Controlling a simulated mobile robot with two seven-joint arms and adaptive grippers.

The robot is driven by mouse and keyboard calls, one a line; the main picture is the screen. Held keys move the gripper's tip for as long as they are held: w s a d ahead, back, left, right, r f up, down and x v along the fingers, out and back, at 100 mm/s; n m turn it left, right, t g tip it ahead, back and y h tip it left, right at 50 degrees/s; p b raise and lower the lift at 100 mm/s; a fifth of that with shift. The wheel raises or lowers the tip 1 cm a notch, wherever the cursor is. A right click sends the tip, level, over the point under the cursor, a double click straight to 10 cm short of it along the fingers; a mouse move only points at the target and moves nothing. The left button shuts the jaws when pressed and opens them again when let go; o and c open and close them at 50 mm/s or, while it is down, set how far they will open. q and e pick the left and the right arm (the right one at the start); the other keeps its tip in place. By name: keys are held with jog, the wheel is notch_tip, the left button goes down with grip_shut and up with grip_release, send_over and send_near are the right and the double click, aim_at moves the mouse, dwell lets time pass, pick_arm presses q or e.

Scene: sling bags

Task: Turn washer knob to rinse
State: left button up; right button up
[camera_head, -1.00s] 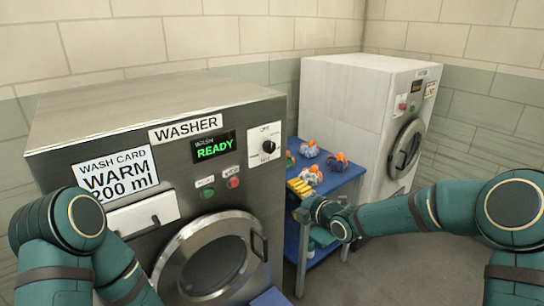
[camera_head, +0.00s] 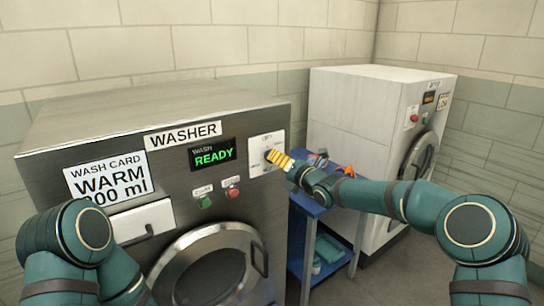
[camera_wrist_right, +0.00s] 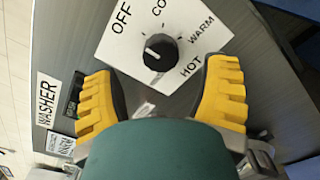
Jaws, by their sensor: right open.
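The washer (camera_head: 80,115) is a grey metal machine at left, its display (camera_head: 213,153) reading WASH READY. Its dark round knob (camera_wrist_right: 160,52) sits on a white dial plate (camera_wrist_right: 120,45) with labels OFF, CO..., WARM and HOT; no rinse label shows. A small pale mark is on the knob's left side in the wrist view.
A green button (camera_head: 205,202) and a red button (camera_head: 233,193) sit below the display. A detergent drawer (camera_head: 145,222) and round door (camera_head: 210,272) are lower. A blue cart (camera_head: 330,235) and a white machine (camera_head: 350,120) stand to the right.

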jog(key=shift+p+x, duration=0.55)
jog(key=shift+x, duration=2)
jog(key=c, duration=1.2)
jog(key=shift+m, duration=0.3)
